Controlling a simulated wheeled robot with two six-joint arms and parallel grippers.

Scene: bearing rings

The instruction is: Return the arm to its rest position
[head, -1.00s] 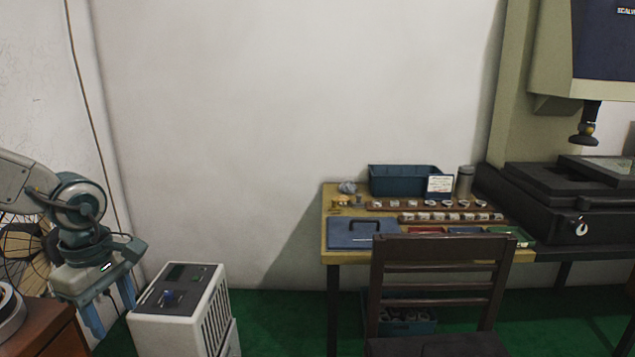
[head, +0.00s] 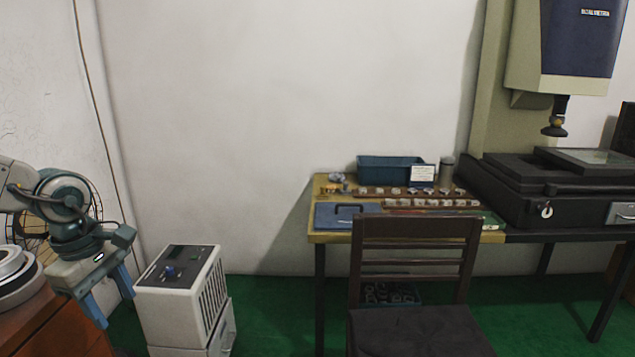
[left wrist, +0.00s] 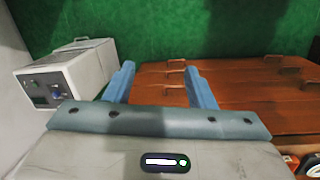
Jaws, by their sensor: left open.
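My left gripper (head: 117,311) hangs at the lower left of the head view, fingers pointing down. Its two blue fingers are apart with nothing between them. In the left wrist view the same open fingers (left wrist: 159,70) show over the reddish-brown wooden cabinet and green floor. The gripper is beside the wooden cabinet (head: 50,325) and just left of the white box-shaped unit (head: 178,310). Whether it touches either cannot be told. My right gripper is in neither view.
A work table (head: 318,238) with a blue bin (head: 385,169) and several bearing rings stands further right. A dark chair (head: 415,260) is in front of it. A large measuring machine (head: 530,205) is at the right. Green floor (head: 270,315) is clear between white unit and table.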

